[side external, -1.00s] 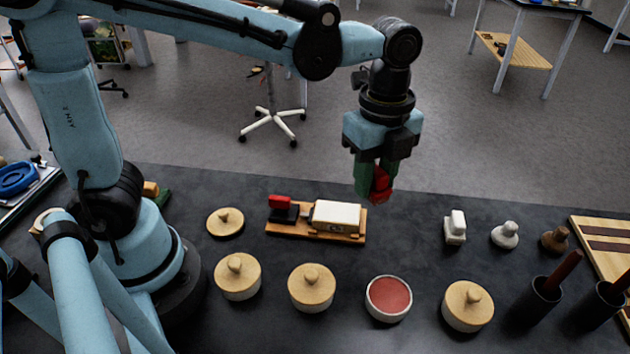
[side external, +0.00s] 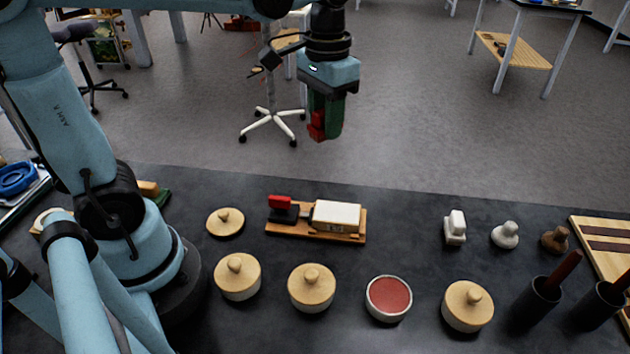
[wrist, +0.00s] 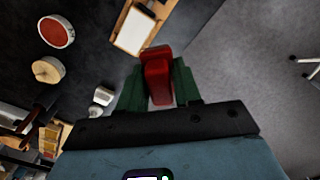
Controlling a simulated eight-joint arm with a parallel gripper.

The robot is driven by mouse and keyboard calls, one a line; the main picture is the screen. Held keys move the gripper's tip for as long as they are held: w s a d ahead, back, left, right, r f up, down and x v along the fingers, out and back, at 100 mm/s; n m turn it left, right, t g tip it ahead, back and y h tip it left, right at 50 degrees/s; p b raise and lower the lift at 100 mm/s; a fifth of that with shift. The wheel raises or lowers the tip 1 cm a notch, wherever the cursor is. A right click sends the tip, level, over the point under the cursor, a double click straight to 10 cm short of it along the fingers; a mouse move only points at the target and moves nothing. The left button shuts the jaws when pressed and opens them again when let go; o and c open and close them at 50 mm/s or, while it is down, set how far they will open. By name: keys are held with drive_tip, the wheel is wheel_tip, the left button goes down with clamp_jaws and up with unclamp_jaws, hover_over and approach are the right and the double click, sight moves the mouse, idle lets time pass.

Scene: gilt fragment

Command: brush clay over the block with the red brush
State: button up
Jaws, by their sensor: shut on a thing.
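My gripper (side external: 325,122) has green fingers shut on the red brush (side external: 316,127). Only a red part of the brush shows; its bristles cannot be made out. In the wrist view the brush (wrist: 157,75) sits between the fingers. The gripper is high above the table's far edge, apart from the block. The white-topped block (side external: 336,215) lies on a wooden board (side external: 285,231) with a red-handled clamp (side external: 279,203) at its left end. The block (wrist: 134,33) also shows in the wrist view. An open pot of red clay (side external: 389,297) stands in front, to the right.
Lidded pots (side external: 237,275) (side external: 312,287) (side external: 467,306) stand along the front. A loose lid (side external: 225,222) lies left of the board. Small knobbed pieces (side external: 455,228) (side external: 505,235) (side external: 555,239) and dark holders (side external: 536,305) (side external: 600,306) stand right. Bare table lies right of the block.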

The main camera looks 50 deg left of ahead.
hover_over(357, 216)
drive_tip(key=w, duration=0.1)
wheel_tip(357, 216, down, 6)
drive_tip(key=shift+m, duration=0.4)
drive_tip(key=shift+w+f, duration=0.15)
drive_tip(key=shift+f, duration=3.2)
drive_tip(key=shift+s+a+f, duration=0.3)
drive_tip(key=shift+s+f, duration=0.05)
drive_tip(key=shift+f, duration=0.1)
drive_tip(key=shift+s+a+f, duration=0.1)
drive_tip(key=shift+s+a, duration=0.4)
drive_tip(key=shift+a, duration=0.05)
drive_tip(key=shift+s+a, duration=2.4)
drive_tip(key=shift+w+d, duration=3.15)
drive_tip(key=shift+d, duration=0.35)
drive_tip(key=shift+s+d, duration=0.15)
drive_tip(key=shift+s, duration=0.1)
drive_tip(key=shift+s+a, duration=3.2)
drive_tip(key=shift+a, duration=0.15)
drive_tip(key=shift+w+d, duration=2.9)
drive_tip(key=shift+d, duration=0.05)
drive_tip(key=shift+w+d, duration=0.45)
wheel_tip(357, 216, up, 8)
